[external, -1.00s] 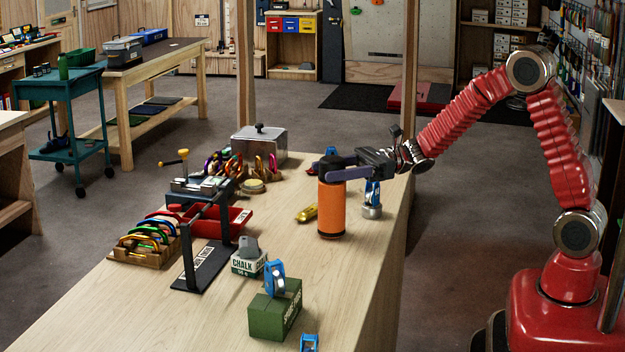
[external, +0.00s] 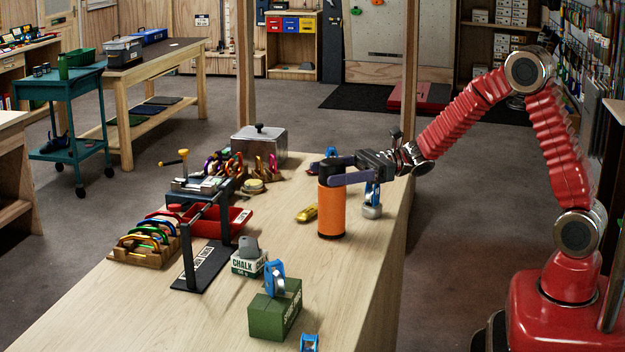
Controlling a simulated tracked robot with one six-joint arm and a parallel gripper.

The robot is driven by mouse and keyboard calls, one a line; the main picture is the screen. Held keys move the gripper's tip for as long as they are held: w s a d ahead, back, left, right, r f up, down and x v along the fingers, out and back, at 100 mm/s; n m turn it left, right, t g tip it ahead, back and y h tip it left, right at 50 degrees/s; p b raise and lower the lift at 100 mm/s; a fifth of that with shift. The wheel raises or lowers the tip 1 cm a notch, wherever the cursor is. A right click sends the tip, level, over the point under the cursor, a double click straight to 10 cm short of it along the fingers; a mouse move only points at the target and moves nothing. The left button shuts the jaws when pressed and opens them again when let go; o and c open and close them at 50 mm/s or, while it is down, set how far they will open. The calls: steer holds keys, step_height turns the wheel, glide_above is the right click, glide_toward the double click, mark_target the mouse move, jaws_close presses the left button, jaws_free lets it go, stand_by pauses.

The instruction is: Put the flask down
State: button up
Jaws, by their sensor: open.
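The orange flask (external: 332,208) with black ends stands upright on the wooden workbench (external: 352,285), right of its middle. My gripper (external: 340,170) is at the height of the flask's black top, reaching in from the right. Its fingers are open, one on the near side and one on the far side of the flask's top. The near finger hides part of the top. I cannot tell whether either finger touches the flask.
A yellow item (external: 307,213) lies just left of the flask. A blue and silver device (external: 372,203) stands close on its right, under my gripper. A green box (external: 274,312) and a chalk box (external: 248,262) are nearer the camera. Bench surface in front of the flask is clear.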

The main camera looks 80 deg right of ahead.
steer(key=v, duration=1.2)
steer(key=shift+a+r, duration=0.15)
stand_by(0.3)
steer(key=s+a+f+n+g+h, duration=0.3)
steer(key=s+a+n+g, duration=0.8)
steer(key=s+a+n, duration=0.7)
steer(key=s+d+r+n+t+h, duration=0.2)
steer(key=s+d+n+h, duration=0.6)
steer(key=d+n, duration=0.1)
steer(key=shift+d+n+t, duration=0.15)
steer(key=shift+n+t, duration=0.15)
steer(key=shift+n, duration=0.3)
steer(key=shift+r, duration=0.1)
